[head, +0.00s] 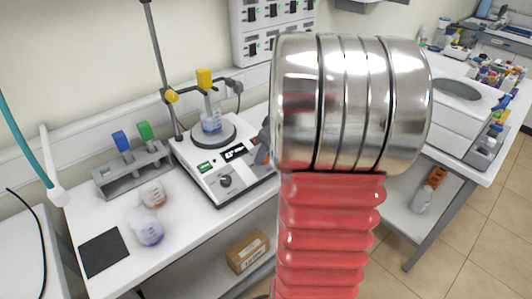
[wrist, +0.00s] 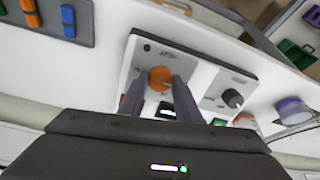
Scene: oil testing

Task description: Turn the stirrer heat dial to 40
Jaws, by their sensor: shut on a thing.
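The white stirrer (head: 206,188) stands on the bench with a round plate on top. Its front has an orange dial (wrist: 160,79), a black dial (head: 225,181), a dark display (head: 235,152) and a smaller green display (head: 205,168). The black dial also shows in the wrist view (wrist: 232,98). My gripper (wrist: 160,88) is shut on the orange dial, one dark finger on each side. In the head view my arm hides the orange dial and most of the gripper. The printed labels and the display digits are too small to read.
Left of the stirrer are a grey rack (head: 132,173), two small beakers and a black mat (head: 104,252). A brown box (head: 248,251) is below the bench top.

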